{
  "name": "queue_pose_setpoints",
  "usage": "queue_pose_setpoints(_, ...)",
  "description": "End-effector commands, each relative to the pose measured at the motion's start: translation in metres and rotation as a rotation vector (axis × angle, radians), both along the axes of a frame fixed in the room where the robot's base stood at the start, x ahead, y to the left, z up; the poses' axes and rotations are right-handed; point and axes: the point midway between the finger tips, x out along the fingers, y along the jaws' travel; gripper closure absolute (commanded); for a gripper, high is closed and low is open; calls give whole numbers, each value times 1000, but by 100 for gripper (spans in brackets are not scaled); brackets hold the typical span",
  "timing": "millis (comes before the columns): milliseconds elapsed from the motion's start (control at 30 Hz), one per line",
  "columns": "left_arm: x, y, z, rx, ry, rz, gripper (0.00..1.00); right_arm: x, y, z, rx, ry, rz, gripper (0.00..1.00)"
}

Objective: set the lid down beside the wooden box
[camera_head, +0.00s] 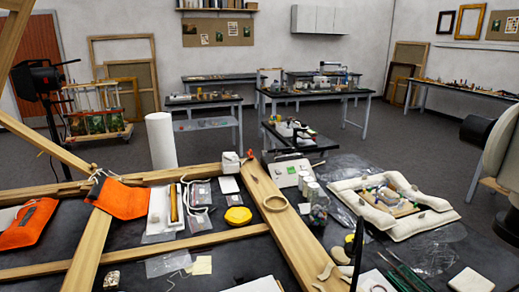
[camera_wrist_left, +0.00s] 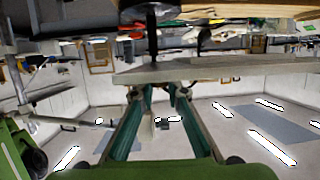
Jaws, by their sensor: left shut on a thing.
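My left gripper (camera_wrist_left: 158,92) shows in the left wrist view, with two green fingers reaching up from the bottom edge. A flat pale panel, apparently the lid (camera_wrist_left: 225,72), lies across the fingertips, and the gripper is shut on it. The panel is seen nearly edge-on, so its face is hidden. I cannot make out the wooden box for certain in either view. No gripper can be clearly told in the head view, and my right gripper is not in view.
White padding (camera_head: 425,222) surrounds a fragment at right.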

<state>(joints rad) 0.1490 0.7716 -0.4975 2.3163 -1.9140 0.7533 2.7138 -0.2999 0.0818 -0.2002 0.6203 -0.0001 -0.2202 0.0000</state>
Motion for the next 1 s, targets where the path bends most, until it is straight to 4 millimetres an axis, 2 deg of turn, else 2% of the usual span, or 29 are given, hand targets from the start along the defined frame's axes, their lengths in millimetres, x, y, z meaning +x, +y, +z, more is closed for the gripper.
queue_pose_setpoints(33, 1, 18, -5, 4, 8, 28, 100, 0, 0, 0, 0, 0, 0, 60)
queue_pose_setpoints(200, 6, 72, -10, 6, 9, 109, 100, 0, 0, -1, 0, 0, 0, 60)
queue_pose_setpoints(400, 6, 126, -7, 5, 8, 180, 100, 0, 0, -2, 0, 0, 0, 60)
queue_pose_setpoints(500, 6, 147, -3, 4, 6, 204, 100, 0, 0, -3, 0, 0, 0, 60)
queue_pose_setpoints(700, 6, 172, 6, 3, 2, 227, 100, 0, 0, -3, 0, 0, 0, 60)
queue_pose_setpoints(1000, 8, 182, 18, -8, -5, 229, 100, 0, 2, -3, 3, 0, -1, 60)
